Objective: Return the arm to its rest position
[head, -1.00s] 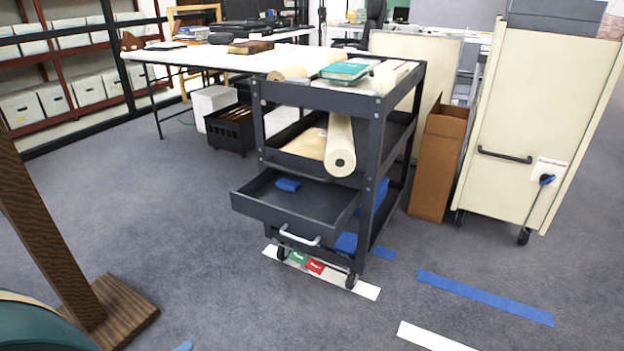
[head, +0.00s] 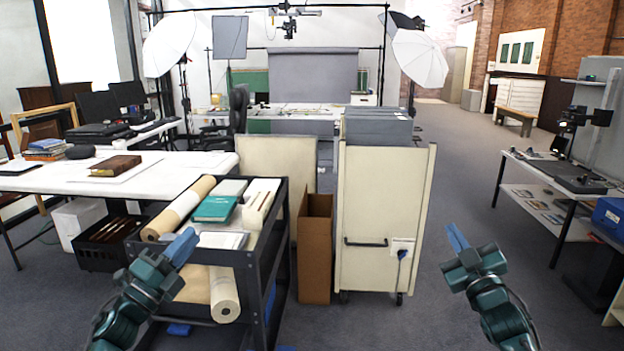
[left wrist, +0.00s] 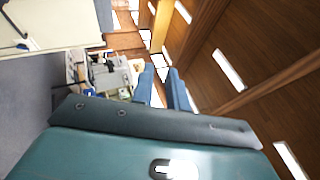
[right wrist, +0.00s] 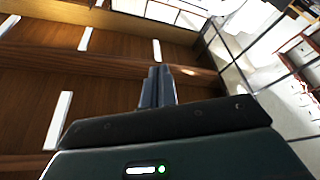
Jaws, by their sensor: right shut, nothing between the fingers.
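My left gripper (head: 182,246) is raised at the left, in front of the grey cart in the head view. Its blue fingers (left wrist: 162,85) stand a little apart in the left wrist view, with nothing between them. My right gripper (head: 456,238) is raised at the right, over open floor. Its fingers (right wrist: 157,85) are together in the right wrist view and hold nothing. Both grippers point up and away from me and appear clear of other things. The lower part of both arms runs off the bottom of the head view.
The dark cart (head: 262,262) carries a teal book (head: 215,208) and paper rolls (head: 224,295). A brown box (head: 315,250) and a cream wheeled cabinet (head: 380,220) stand at centre. A white table (head: 200,165) is at left, a side table (head: 530,170) at right. Floor between cabinet and side table is clear.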

